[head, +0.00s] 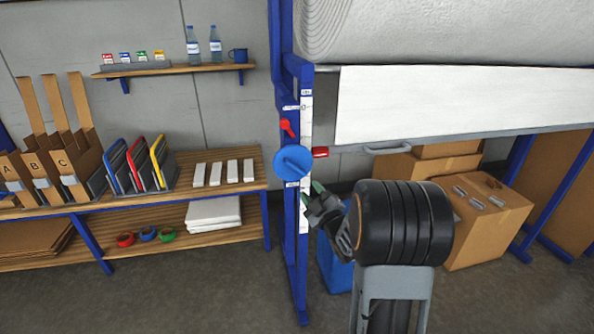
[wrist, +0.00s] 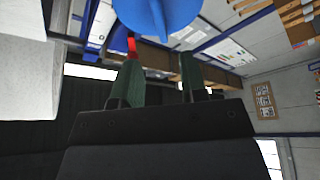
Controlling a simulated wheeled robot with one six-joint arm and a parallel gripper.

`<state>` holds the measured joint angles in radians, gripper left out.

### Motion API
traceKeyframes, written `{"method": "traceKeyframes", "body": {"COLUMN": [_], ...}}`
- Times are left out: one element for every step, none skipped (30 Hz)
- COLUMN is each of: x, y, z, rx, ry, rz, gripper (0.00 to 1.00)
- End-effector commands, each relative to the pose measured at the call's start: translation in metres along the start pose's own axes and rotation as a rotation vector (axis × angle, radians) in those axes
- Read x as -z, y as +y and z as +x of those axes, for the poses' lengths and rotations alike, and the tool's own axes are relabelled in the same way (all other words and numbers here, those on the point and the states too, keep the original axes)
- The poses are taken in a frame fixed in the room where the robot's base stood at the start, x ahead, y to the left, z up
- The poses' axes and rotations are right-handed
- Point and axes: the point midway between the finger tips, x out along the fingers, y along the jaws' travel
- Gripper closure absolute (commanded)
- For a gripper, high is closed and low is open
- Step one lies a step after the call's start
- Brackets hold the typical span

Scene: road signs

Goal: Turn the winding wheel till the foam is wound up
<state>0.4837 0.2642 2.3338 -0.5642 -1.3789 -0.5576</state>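The blue winding wheel (head: 293,161) has a raised bar across its face and sits on the blue upright of the rack. The white foam roll (head: 440,32) lies at the top right, and a flat white foam sheet (head: 450,102) shows below it. My gripper (head: 311,192) is just below and right of the wheel, with its green fingertips pointing up toward it. In the wrist view, my gripper (wrist: 160,72) has its two fingers apart with nothing between them. The wheel (wrist: 158,16) shows at the top, beyond the fingertips, and is partly cut off.
A red lever (head: 287,127) is above the wheel and a red handle (head: 320,152) is to its right. A grey bar (head: 450,138) runs below the sheet. Cardboard boxes (head: 485,225) stand behind my arm. A workbench (head: 225,183) is at left. The floor in front is clear.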

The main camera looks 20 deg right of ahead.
Motion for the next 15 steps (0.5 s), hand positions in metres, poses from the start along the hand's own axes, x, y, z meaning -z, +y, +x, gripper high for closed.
{"method": "traceKeyframes", "body": {"x": [0.002,0.002,0.002,0.002,0.002,0.002,0.001,0.001,0.002,0.002,0.001,0.001,0.001,0.001,0.001], "y": [0.001,0.001,0.001,0.001,0.001,0.001,0.001,0.001,0.001,0.0,0.0,0.0,0.001,0.001,0.0], "z": [0.012,0.018,0.025,0.031,0.037,0.044,0.049,0.053,0.06,0.064,0.068,0.072,0.075,0.078,0.081], "rx": [0.002,0.001,0.002,0.002,0.001,0.001,0.001,0.002,0.001,0.001,0.001,0.001,0.0,0.0,0.001], "ry": [0.001,0.002,0.002,0.001,0.001,0.001,0.0,0.0,0.001,0.0,-0.001,-0.001,-0.001,-0.001,-0.001], "rz": [0.001,0.001,0.001,0.001,0.001,0.001,0.001,0.001,0.001,0.001,0.001,0.001,0.001,0.001,0.001], "gripper": [0.61,0.61,0.61,0.61,0.61,0.61,0.61,0.61,0.61,0.61,0.61,0.61,0.61,0.61,0.61]}}
